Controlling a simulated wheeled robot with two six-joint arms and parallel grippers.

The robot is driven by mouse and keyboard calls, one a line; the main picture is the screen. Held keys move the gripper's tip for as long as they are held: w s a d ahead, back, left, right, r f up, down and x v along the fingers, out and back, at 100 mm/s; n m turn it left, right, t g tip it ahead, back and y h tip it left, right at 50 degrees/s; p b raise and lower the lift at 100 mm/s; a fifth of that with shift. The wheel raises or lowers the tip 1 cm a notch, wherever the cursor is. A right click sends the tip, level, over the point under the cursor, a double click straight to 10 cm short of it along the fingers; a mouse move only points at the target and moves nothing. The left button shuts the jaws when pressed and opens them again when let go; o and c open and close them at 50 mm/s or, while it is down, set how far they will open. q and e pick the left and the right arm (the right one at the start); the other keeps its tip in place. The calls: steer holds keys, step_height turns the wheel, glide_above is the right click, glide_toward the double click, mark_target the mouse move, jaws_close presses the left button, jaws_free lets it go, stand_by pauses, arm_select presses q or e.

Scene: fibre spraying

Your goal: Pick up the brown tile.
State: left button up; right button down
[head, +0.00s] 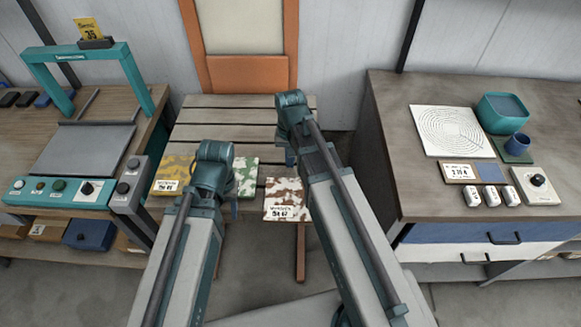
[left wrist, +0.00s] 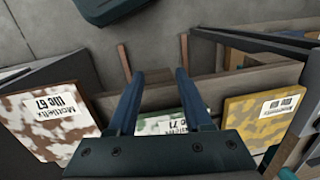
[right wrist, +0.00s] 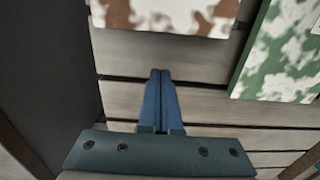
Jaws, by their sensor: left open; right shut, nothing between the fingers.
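My right gripper (right wrist: 160,75) is shut and empty, above bare slats beside the brown tile. Both grippers are apart from it.
A green-and-white tile (right wrist: 285,50) and a yellow mottled tile (head: 174,173) lie on the slatted bench (head: 240,122). A teal-framed press (head: 85,150) stands on the left table. The right cabinet (head: 385,150) bears a white spiral plate (head: 450,130) and a teal bin (head: 503,112).

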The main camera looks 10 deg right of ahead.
step_height(320, 180, up, 10)
steer(key=p, duration=0.8)
steer(key=shift+s, duration=0.2)
steer(key=c, duration=1.4)
jaws_free()
steer(key=shift+s+a+f, duration=0.1)
steer(key=shift+a+f, duration=0.05)
steer(key=shift+o, duration=1)
steer(key=s+a+n+h, duration=0.1)
steer(key=s+a+n, duration=0.5)
steer(key=s, duration=0.5)
steer(key=a, duration=0.2)
steer(key=shift+s+a+n, duration=0.3)
steer(key=shift+s, duration=0.1)
steer(key=shift+s+a, duration=0.15)
steer(key=shift+a, duration=0.05)
